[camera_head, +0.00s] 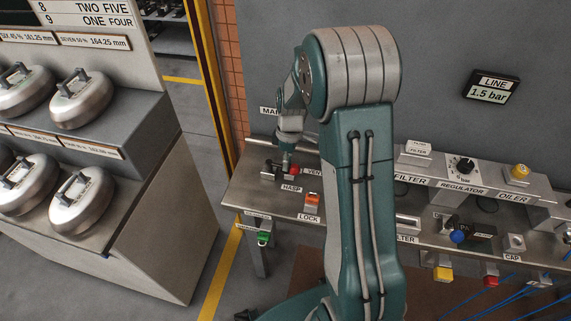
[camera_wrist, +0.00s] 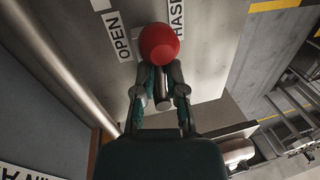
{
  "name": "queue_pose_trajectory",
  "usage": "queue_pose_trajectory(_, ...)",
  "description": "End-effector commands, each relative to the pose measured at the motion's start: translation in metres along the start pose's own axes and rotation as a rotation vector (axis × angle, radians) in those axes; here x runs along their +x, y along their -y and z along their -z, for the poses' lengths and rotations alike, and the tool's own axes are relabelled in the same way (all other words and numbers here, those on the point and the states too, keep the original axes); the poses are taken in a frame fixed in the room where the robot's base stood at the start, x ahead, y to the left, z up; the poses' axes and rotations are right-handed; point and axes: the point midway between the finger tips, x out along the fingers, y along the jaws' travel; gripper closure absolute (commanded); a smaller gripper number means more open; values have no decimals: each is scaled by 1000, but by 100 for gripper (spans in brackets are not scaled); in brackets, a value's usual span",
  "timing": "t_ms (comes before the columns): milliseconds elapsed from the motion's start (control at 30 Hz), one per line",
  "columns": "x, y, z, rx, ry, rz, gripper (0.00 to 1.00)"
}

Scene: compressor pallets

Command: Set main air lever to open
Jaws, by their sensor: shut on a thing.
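The main air lever has a red ball knob (camera_wrist: 159,42) and a metal shaft (camera_wrist: 162,90) in the wrist view. My gripper (camera_wrist: 160,80) is shut on the lever, its two fingers on either side just below the knob. An OPEN label (camera_wrist: 118,37) lies left of the knob, and a partly hidden HASP label (camera_wrist: 176,18) lies right of it. In the head view, my gripper (camera_head: 286,163) is low over the bench's left end, with a red part (camera_head: 294,170) beside it. My arm hides part of the bench, and the lever's exact angle is hard to tell.
An orange lock (camera_head: 312,200) sits on the bench right of the HASP label (camera_head: 291,188). A green tag (camera_head: 263,239) hangs at the front edge. The regulator (camera_head: 462,167) stands right of my arm. A rack with steel canisters (camera_head: 82,98) stands at left, with clear floor between.

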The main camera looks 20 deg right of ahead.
Motion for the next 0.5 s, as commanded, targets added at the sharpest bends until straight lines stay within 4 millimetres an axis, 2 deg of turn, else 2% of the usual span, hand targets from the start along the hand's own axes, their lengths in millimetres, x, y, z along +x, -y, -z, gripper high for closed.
queue_pose_trajectory(500, 2, -2, -1, -52, 15, 5, 100)
